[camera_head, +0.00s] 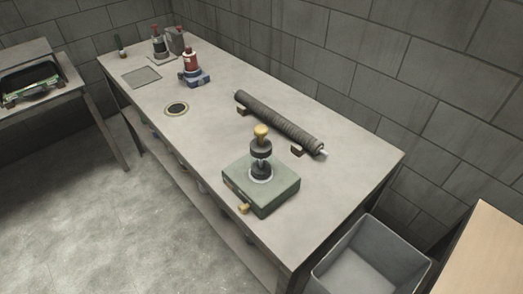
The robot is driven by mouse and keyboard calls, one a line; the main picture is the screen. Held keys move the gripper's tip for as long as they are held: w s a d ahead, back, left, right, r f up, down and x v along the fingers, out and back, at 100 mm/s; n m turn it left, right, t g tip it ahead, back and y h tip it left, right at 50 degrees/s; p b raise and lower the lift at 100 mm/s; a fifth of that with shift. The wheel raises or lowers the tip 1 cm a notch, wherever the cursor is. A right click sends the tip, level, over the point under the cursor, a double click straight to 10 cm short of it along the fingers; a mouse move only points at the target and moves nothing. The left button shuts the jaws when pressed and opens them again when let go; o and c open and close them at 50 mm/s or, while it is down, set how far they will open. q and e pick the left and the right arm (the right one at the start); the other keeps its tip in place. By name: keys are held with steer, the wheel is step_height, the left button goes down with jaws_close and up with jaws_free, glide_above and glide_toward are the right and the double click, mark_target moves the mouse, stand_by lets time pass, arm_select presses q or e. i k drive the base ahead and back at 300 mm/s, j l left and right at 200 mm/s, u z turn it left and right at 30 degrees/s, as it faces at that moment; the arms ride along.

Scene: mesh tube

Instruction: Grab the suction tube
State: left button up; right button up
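The suction tube looks to be the long dark grey ribbed tube (280,122) lying on the workbench (225,128) near its back edge. It rests on two small brown blocks, one under each end, and a pale tip sticks out of its right end. Nothing covers it. Neither of my grippers shows in the head view.
A green box device (261,186) with a yellow knob stands in front of the tube. A red and blue device (192,69) and a round ring (176,109) are farther left. A grey bin (330,280) stands at the bench's right end. A side table (68,75) is at left.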

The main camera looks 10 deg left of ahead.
mark_target(260, 156)
steer(key=k+j, duration=0.15)
steer(key=j, duration=0.2)
steer(key=k+j, duration=0.15)
steer(key=j, duration=0.2)
steer(key=k+j+z, duration=0.1)
steer(key=j, duration=0.25)
steer(key=k+j, duration=0.15)
steer(key=j, duration=0.2)
